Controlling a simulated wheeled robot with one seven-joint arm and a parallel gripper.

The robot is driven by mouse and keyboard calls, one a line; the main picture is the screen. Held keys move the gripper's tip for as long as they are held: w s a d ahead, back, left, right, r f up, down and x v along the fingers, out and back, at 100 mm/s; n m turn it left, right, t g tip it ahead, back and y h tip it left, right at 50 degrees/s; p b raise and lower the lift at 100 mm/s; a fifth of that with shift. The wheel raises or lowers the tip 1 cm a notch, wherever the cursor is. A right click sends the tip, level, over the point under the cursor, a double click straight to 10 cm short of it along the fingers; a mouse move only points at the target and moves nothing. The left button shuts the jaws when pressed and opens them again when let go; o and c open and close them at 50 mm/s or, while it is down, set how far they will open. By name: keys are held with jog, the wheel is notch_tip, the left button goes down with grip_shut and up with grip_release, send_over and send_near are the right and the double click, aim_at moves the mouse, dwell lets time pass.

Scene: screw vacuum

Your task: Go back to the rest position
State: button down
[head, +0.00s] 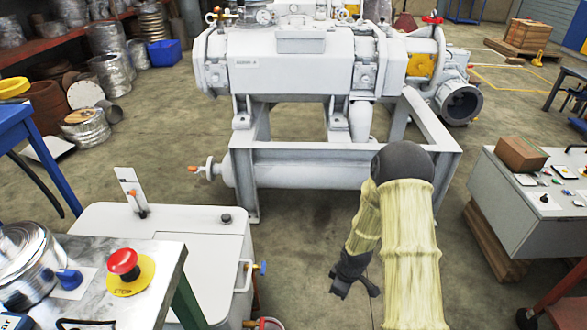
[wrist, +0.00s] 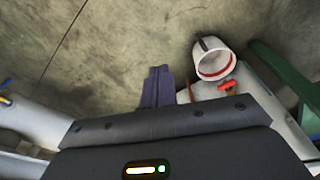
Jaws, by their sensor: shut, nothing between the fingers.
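My arm, in a pale yellow cover with a dark rounded elbow, stands right of centre in the head view. It bends at the top and its forearm hangs down to my gripper (head: 352,273), which is in the air in front of the machine frame. In the wrist view my gripper (wrist: 157,78) shows as two dark fingers side by side, shut and empty, against the concrete floor (wrist: 100,45). No object touches the fingers.
A large grey screw vacuum machine (head: 290,65) on a frame stands ahead. A white cabinet (head: 165,245) and a metal table with a red emergency button (head: 123,262) are at left. A control console (head: 530,205) is at right. A white bucket (wrist: 213,62) shows in the wrist view.

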jog(key=s+d+r+m+t+h+p, duration=0.1)
jog(key=s+r+m+p, duration=0.35)
jog(key=r, duration=1.15)
jog(key=s+d+r+m+t+p, duration=0.1)
jog(key=s+r+m, duration=0.7)
jog(key=r, duration=0.9)
notch_tip(320, 180, up, 37)
jog(key=p, duration=3.7)
jog(key=shift+s+a+r+p, duration=0.15)
jog(key=shift+a+r+p, duration=0.1)
jog(key=shift+p, duration=0.15)
jog(key=shift+n, duration=0.25)
jog(key=shift+d, duration=0.1)
